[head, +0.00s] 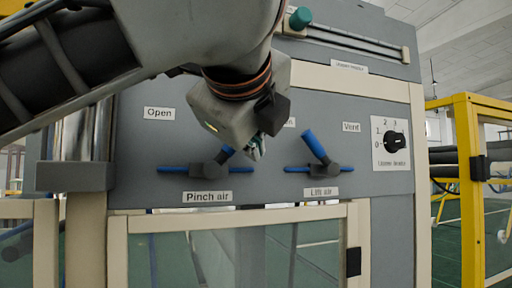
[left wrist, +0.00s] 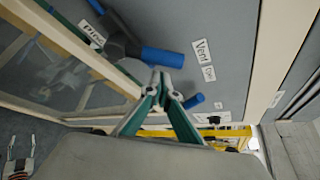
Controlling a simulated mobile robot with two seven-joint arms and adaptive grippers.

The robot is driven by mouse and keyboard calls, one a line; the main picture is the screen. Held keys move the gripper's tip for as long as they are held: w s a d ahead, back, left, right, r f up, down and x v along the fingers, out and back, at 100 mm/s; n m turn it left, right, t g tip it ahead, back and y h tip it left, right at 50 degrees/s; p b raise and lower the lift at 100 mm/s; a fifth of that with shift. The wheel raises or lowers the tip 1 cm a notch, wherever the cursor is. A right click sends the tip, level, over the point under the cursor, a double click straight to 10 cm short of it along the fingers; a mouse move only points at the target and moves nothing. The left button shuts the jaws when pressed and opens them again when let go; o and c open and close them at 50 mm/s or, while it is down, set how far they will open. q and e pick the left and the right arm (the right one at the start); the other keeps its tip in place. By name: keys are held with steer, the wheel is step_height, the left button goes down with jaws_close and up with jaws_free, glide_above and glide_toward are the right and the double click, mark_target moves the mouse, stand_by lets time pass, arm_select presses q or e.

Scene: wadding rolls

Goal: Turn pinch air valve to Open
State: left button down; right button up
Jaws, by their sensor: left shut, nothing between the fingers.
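The pinch air valve (head: 210,168) is on the grey panel above its "Pinch air" label, with its blue handle (head: 228,151) tilted up and to the right, away from the "Open" label (head: 159,113). In the left wrist view the same blue handle (left wrist: 162,57) lies just beyond the fingertips. My left gripper (head: 256,150) is shut and empty, just right of the handle; its closed tips show in the left wrist view (left wrist: 163,90). I cannot tell whether they touch the handle. What looks like my right gripper (left wrist: 18,166) shows small at the lower left of that view.
The lift air valve (head: 322,165) is close on the right, its blue handle tilted up-left. A black dial (head: 394,140) is farther right. A cream-framed glass door (head: 235,218) is below. A yellow frame (head: 467,150) stands at the right.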

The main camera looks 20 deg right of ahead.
arm_select(q)
steer(key=shift+w+a+r, duration=0.1)
steer(key=shift+a+r, duration=0.25)
steer(key=shift+a, duration=0.05)
arm_select(e)
steer(key=shift+r, duration=0.15)
steer(key=shift+s, duration=0.1)
arm_select(q)
steer(key=shift+a+r+n+h, duration=0.2)
steer(key=shift+a+n+h, duration=0.05)
steer(key=shift+n+h, duration=0.05)
arm_select(e)
steer(key=shift+s+a+f, duration=0.1)
steer(key=shift+s+f, duration=0.25)
steer(key=shift+s, duration=0.25)
